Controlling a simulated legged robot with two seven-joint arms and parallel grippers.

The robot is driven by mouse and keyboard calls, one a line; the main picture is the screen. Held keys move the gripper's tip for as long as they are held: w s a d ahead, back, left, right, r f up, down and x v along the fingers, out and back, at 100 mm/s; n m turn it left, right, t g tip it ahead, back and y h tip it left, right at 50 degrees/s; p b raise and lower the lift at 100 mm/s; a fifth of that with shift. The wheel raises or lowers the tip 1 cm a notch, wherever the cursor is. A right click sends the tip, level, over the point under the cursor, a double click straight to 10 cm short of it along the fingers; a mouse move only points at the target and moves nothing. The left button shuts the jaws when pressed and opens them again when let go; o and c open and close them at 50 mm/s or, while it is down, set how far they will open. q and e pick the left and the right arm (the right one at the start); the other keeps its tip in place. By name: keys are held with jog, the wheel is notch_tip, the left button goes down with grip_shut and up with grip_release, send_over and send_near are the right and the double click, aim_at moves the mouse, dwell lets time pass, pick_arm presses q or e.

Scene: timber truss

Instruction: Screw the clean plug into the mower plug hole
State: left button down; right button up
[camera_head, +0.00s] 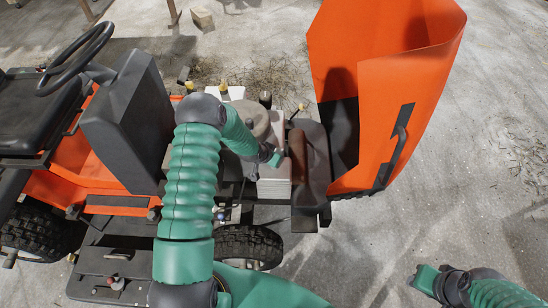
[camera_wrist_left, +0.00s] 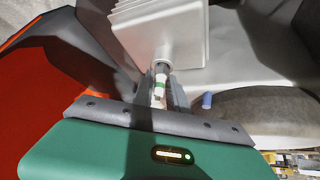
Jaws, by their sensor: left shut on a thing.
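The mower (camera_head: 125,115) stands with its orange hood raised and its engine exposed. My left gripper (camera_head: 276,160) is at the light grey finned engine block (camera_head: 273,189). In the left wrist view, the gripper (camera_wrist_left: 164,95) is shut on the plug (camera_wrist_left: 159,80), a slim white piece with a green band. The plug points at the finned block (camera_wrist_left: 165,28), and its far end meets a metal part at the block's base. I cannot tell how deep it sits; the hole is hidden. My right gripper (camera_head: 424,279) is low at right, away from the mower; its jaws are unclear.
The raised orange hood (camera_head: 420,90) stands close right of the engine. A dark muffler-like part (camera_head: 313,160) is beside the block. A small blue cylinder (camera_wrist_left: 207,100) lies right of the plug. The concrete floor (camera_head: 490,130) at right is clear.

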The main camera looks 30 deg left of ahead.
pick_arm(q)
jog(key=c, duration=1.2)
grip_release()
jog(key=shift+c, duration=0.2)
